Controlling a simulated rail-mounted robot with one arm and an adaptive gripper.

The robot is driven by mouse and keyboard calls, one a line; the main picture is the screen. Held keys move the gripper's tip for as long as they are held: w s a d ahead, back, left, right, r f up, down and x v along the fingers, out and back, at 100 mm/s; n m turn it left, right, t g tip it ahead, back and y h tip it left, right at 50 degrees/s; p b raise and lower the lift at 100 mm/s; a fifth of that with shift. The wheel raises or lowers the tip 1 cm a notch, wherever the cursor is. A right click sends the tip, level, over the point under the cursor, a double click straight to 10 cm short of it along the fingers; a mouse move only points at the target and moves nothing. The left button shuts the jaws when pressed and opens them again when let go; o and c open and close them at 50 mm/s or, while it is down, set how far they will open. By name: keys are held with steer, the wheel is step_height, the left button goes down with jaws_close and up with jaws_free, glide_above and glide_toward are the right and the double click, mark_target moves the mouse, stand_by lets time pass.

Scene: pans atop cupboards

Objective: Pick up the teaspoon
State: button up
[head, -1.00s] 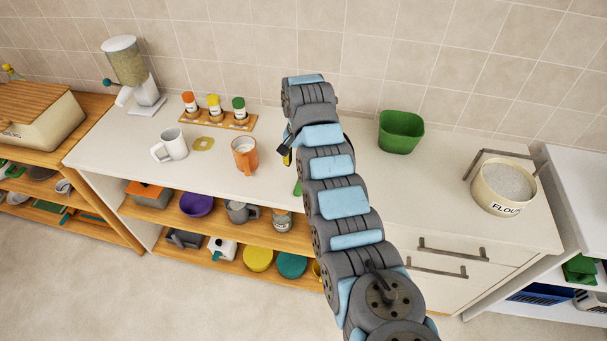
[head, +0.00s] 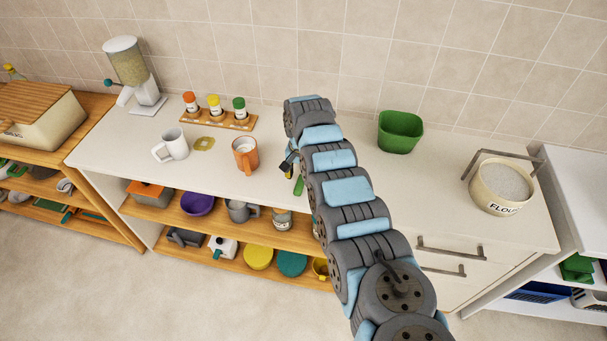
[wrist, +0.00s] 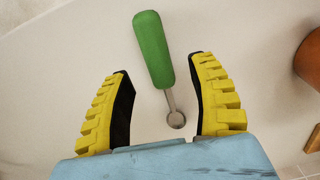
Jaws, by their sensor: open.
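The teaspoon (wrist: 153,50) has a green handle and a small grey metal bowl. In the wrist view it lies on the white countertop, its bowl end between my open fingers and its handle reaching out past the fingertips. My gripper (wrist: 161,65) has yellow and black fingers spread on both sides of it, touching neither side. In the head view only a bit of the green handle (head: 299,186) shows near the counter's front edge, beside my gripper (head: 288,165); my arm hides much around it.
An orange mug (head: 246,155) stands just left of my gripper. A white mug (head: 172,145), a spice rack (head: 218,120) and a grain dispenser (head: 130,75) are farther left. A green container (head: 400,131) and a flour pot (head: 502,188) stand to the right.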

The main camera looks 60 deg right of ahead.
steer(key=shift+f, duration=1.05)
jaws_close()
